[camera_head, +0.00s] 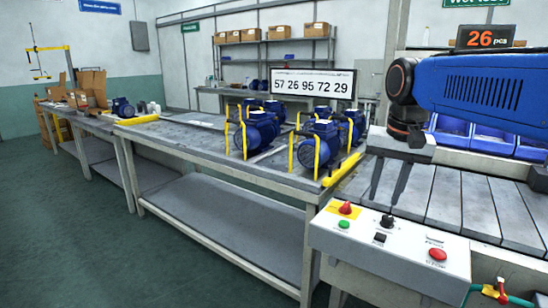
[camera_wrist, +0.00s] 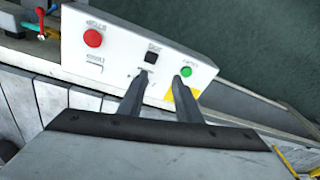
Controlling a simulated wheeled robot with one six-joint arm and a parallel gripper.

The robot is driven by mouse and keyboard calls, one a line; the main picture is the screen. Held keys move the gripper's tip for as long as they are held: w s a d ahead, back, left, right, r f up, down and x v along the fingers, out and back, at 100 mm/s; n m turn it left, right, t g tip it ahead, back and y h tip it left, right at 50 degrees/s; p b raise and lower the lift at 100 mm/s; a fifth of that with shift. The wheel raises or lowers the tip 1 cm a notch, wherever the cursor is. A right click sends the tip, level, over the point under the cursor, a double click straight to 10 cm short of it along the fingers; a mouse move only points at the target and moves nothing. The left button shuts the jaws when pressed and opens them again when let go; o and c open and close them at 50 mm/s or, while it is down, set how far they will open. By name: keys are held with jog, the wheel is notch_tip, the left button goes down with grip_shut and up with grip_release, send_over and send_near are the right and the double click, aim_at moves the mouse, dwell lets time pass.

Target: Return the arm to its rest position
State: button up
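My gripper (camera_head: 384,200) hangs below my blue arm at the right of the head view, with its two dark fingers pointing down. In the wrist view my gripper (camera_wrist: 160,76) shows both fingers spread apart, with nothing held between them. The fingers appear in front of the white control panel (camera_wrist: 115,65), which also shows in the head view (camera_head: 325,237). I cannot tell whether the fingertips touch it.
The panel has a red button (camera_head: 437,254), a green button (camera_head: 344,224), a black knob (camera_head: 388,221) and a red-yellow switch (camera_head: 346,208). A grey conveyor (camera_head: 450,200) runs behind it. Blue pumps (camera_head: 320,145) stand on the bench left. The green floor (camera_head: 90,240) is clear.

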jog(key=s+d+f+n+t, duration=0.2)
jog(key=s+d+f+n, duration=0.1)
jog(key=s+f, duration=1.5)
jog(key=shift+s+f+n+t, duration=0.3)
jog(key=shift+f+n+t, duration=0.15)
jog(key=shift+n, duration=0.15)
dwell(0.5)
